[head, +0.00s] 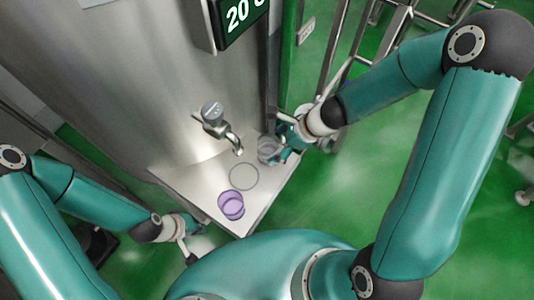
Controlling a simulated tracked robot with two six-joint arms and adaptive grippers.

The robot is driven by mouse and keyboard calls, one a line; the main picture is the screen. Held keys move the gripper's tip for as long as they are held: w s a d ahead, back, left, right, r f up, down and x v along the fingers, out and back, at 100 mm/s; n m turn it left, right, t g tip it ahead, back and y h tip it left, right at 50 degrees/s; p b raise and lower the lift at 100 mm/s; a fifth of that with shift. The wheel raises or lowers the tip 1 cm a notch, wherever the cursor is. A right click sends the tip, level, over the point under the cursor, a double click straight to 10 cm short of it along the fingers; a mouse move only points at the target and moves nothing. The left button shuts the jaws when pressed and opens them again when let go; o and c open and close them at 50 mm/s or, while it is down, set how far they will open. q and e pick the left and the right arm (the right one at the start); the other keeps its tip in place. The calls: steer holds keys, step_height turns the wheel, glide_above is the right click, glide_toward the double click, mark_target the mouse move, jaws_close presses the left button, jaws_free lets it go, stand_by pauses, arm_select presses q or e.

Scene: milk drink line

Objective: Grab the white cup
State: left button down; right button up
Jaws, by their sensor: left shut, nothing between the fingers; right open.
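A pale, clear-looking cup (266,149) stands at the right side of the steel shelf; it is the nearest thing to a white cup in view. My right gripper (283,148) is open right beside it, its fingers close to the cup's right side. I cannot tell whether they touch it. A purple cup (231,206) stands at the shelf's front left. My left gripper (197,229) is shut and empty, low to the left of the shelf.
The steel shelf (205,186) juts from a large steel tank (150,90). A tap (222,130) hangs over a bare ring mark (244,177) between the cups. A display (240,20) is above. Metal rails stand behind my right arm.

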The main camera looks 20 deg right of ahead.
mark_target(268, 150)
steer(key=b+x, duration=0.2)
steer(key=x, duration=0.2)
steer(key=shift+w+d+f+b, duration=0.1)
steer(key=shift+f+b, duration=0.2)
steer(key=shift+w+a+f, duration=0.15)
steer(key=shift+a+f, duration=0.1)
steer(key=shift+f, duration=0.05)
steer(key=shift+r, duration=0.1)
steer(key=c, duration=1.1)
steer(key=shift+r, duration=0.15)
